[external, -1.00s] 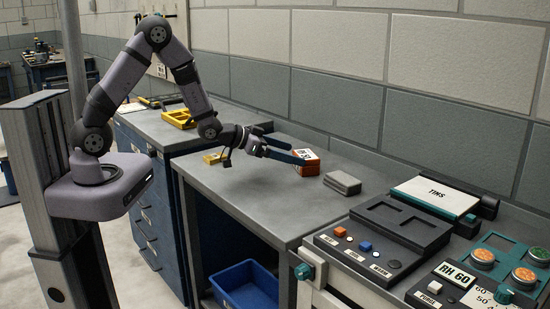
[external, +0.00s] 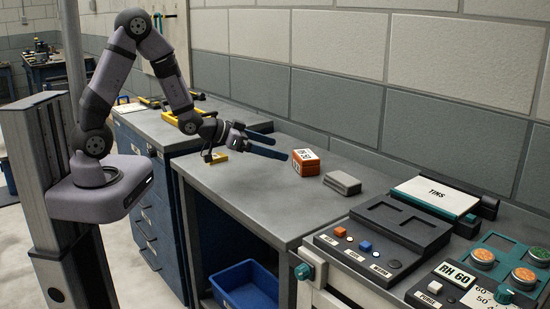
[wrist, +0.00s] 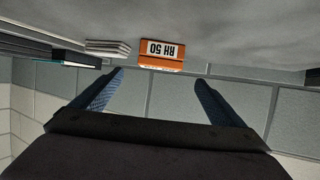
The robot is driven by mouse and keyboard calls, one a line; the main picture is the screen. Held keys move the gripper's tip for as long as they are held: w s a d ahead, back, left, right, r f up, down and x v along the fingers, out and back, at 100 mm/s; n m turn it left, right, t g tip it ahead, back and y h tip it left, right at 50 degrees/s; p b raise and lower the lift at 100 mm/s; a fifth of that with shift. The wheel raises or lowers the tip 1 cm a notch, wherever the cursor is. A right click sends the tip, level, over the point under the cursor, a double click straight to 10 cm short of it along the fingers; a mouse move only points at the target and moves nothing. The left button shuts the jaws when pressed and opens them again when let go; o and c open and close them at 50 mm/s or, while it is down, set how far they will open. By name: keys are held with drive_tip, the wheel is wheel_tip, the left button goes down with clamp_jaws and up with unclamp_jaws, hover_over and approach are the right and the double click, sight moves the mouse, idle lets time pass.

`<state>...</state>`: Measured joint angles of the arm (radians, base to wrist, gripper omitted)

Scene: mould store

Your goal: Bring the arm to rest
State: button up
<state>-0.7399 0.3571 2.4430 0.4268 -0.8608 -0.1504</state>
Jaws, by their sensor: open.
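My gripper (external: 279,146) is above the grey bench top (external: 255,200), to the left of an orange tin with a white label (external: 305,162). Its two blue fingers are apart with nothing between them. The tin stands on the bench, apart from the fingers.
A grey block (external: 342,183) lies right of the tin. A yellow piece (external: 217,156) sits on the bench near my wrist. A blue bin (external: 245,287) is below. The front bench top is clear.

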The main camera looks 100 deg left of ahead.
drive_tip(key=shift+w+d+f, duration=0.1)
drive_tip(key=shift+d, duration=0.25)
drive_tip(key=d+g, duration=0.1)
drive_tip(key=d, duration=0.1)
drive_tip(key=s+d+f+m+g+h+p, duration=0.1)
drive_tip(key=d, duration=0.2)
drive_tip(key=d+f+g+h, duration=0.1)
drive_tip(key=d+g, duration=0.1)
drive_tip(key=d, duration=0.1)
drive_tip(key=shift+s, duration=0.35)
drive_tip(key=s+d, duration=0.1)
drive_tip(key=d, duration=0.1)
drive_tip(key=s+d+g+p, duration=0.1)
drive_tip(key=s+d+f+m+g+h, duration=0.1)
drive_tip(key=d, duration=0.1)
drive_tip(key=shift+s+d, duration=0.15)
drive_tip(key=shift+d, duration=0.15)
drive_tip(key=s+d+r+m+g+h+p, duration=0.1)
drive_tip(key=s+d+g, duration=0.5)
drive_tip(key=s+d, duration=0.7)
drive_tip(key=shift+s+r+m+g+h+p, duration=0.3)
drive_tip(key=shift+s+r+m+h+p, duration=0.1)
drive_tip(key=shift+s+m+h, duration=0.4)
